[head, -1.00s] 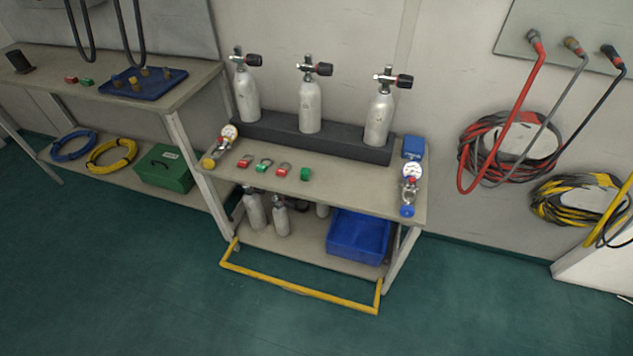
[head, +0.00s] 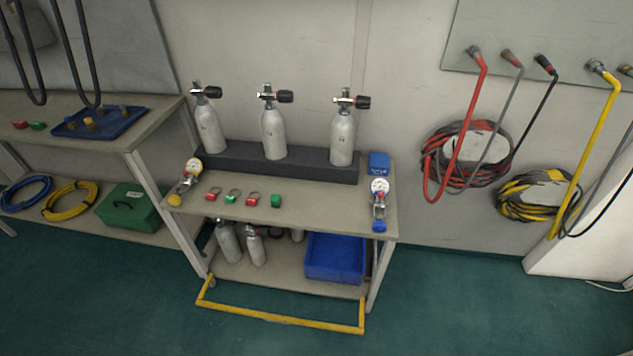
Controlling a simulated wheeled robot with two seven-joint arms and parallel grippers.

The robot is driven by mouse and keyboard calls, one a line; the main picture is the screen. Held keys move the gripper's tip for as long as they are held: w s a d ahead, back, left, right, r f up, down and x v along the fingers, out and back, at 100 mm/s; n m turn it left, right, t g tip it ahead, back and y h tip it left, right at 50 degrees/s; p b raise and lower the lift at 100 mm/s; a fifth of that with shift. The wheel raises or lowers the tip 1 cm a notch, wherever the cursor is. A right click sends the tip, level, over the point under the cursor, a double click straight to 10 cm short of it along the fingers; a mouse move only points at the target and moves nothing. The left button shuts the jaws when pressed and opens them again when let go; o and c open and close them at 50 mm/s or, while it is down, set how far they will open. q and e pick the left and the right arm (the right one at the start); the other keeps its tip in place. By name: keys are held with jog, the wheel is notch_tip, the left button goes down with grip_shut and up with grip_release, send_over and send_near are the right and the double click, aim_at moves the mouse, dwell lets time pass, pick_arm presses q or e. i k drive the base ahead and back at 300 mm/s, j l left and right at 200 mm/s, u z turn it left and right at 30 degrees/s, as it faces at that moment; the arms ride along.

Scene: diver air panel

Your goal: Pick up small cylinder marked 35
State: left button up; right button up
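Three small grey cylinders with black-knobbed valves stand upright in a dark rack on the trolley top: a left one (head: 210,130), a middle one (head: 273,135) and a right one (head: 342,138). Any number on them is too small to read. More grey cylinders, including one (head: 229,242) and another (head: 257,247), stand on the trolley's lower shelf, also without readable marks. Neither of my grippers shows in the head view.
The trolley top (head: 320,210) holds two gauges (head: 193,166) (head: 380,187), several red and green tags, and a blue box (head: 379,163). A blue bin (head: 334,258) sits below. A yellow handle bar (head: 285,318) sticks out in front. Green floor (head: 120,310) is clear.

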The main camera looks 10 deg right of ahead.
aim_at(343, 127)
jog(key=l+u, duration=0.15)
jog(key=l, duration=0.3)
jog(key=k+l+u, duration=0.2)
jog(key=l, duration=0.2)
jog(key=l+u, duration=0.2)
jog(key=l, duration=0.25)
jog(key=k+l+u, duration=0.2)
jog(key=l, duration=0.25)
jog(key=l+u, duration=0.2)
jog(key=l, duration=0.3)
jog(key=k+l+u, duration=0.2)
jog(key=l, duration=0.25)
jog(key=i+l+u, duration=0.35)
jog(key=l, duration=0.3)
jog(key=i+l+u, duration=0.2)
jog(key=l, duration=0.15)
jog(key=i+l+u, duration=0.15)
jog(key=l, duration=0.25)
jog(key=i+l+u, duration=0.2)
jog(key=j, duration=0.8)
jog(key=i+l, duration=0.1)
jog(key=l, duration=0.8)
